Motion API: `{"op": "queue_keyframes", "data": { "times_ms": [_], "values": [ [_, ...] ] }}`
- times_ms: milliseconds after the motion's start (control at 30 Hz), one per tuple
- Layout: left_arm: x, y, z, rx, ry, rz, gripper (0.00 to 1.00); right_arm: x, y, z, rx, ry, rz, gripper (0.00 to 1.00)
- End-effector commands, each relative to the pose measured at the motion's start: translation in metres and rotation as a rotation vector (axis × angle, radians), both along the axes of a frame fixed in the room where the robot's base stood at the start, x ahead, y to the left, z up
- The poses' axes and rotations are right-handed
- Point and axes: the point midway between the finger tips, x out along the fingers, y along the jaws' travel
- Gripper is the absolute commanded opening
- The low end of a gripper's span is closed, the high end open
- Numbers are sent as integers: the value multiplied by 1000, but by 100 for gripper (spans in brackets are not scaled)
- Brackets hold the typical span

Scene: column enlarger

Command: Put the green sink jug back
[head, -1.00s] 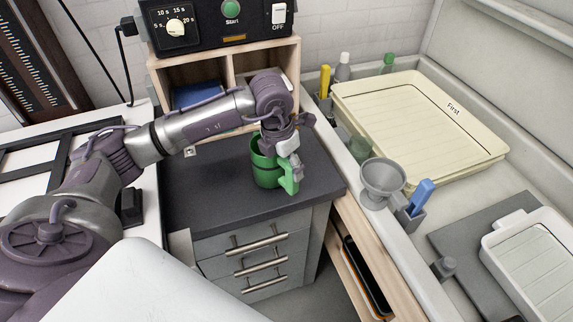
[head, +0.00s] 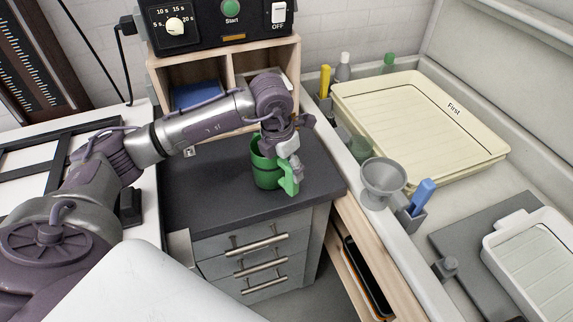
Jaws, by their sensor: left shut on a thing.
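The green jug (head: 266,172) stands upright at the dark grey counter (head: 213,198), near its right side. Its handle (head: 291,181) points to the front right. My left gripper (head: 290,163) reaches down over the jug from the left and is shut on it at the handle side. The gripper and wrist hide part of the jug's rim. I cannot tell for sure whether the jug's base touches the counter. The sink (head: 471,168) lies to the right. My right gripper is not in view.
A grey funnel (head: 383,179) and a holder with a blue clip (head: 420,197) stand on the sink's left edge. Several bottles stand behind them. A cream tray (head: 420,125) marked "First" and a white tray (head: 530,260) lie in the sink. Wooden shelves with a timer box (head: 222,24) stand behind the jug.

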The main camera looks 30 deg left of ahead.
Motion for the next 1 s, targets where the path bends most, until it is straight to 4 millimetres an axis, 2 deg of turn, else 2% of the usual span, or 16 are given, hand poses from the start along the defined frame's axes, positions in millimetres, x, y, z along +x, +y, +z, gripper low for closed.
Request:
{"op": "queue_keyframes", "data": {
  "times_ms": [833, 867, 1000],
  "values": [
    [0, 0, -7, 1, -1, 0, 0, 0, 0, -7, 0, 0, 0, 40],
    [0, 0, -7, 1, -1, 0, 70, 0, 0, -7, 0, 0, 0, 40],
    [0, 0, -7, 1, -1, 0, 93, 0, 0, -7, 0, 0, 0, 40]
  ]
}}
